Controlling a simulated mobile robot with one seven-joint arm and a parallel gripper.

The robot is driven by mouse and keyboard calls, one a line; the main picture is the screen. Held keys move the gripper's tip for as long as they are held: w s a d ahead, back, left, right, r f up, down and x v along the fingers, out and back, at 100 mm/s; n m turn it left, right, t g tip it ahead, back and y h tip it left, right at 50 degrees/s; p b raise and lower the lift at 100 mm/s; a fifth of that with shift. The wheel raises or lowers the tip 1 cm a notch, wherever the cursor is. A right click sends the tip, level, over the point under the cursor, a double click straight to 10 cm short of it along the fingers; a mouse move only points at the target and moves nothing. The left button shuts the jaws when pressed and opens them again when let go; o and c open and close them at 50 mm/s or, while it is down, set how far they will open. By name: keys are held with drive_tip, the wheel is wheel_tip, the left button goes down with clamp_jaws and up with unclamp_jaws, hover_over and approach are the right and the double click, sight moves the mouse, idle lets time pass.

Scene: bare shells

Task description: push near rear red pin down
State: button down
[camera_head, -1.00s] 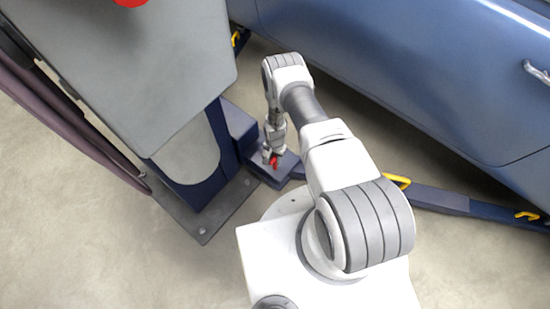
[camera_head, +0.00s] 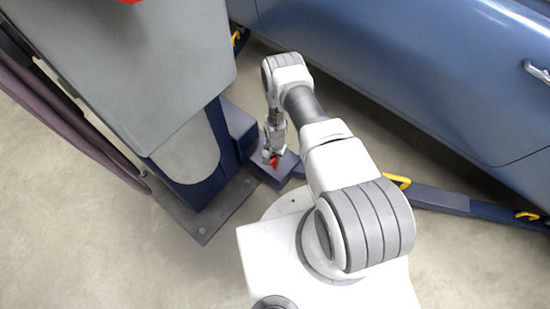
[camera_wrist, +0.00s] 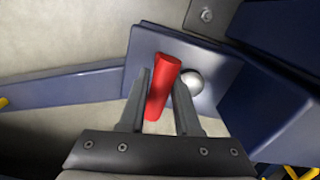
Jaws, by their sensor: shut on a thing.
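The red pin (camera_wrist: 163,85) stands between the two fingers of my gripper (camera_wrist: 160,88) in the wrist view. The fingers are shut on it, one on each side. In the head view the red pin (camera_head: 275,162) shows small below my gripper (camera_head: 271,158), over the end block of a dark blue lift arm (camera_head: 262,173). How deep the pin sits is hidden by the fingers and by its own body.
A silver round knob (camera_wrist: 191,82) sits close beside the right finger. A blue lift post (camera_head: 200,190) with a grey cabinet (camera_head: 150,70) stands to the left. A blue car (camera_head: 420,70) is at the upper right. Yellow hooks (camera_head: 398,181) stick up from the lift arm.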

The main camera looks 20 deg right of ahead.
sight(275, 163)
drive_tip(key=shift+f+b, duration=1.8)
drive_tip(key=shift+f, duration=0.1)
drive_tip(key=c, duration=0.7)
unclamp_jaws()
drive_tip(key=shift+r, duration=0.1)
wheel_tip(275, 163, up, 17)
drive_tip(key=p, duration=0.5)
drive_tip(key=shift+r+p, duration=0.1)
drive_tip(key=shift+p, duration=0.25)
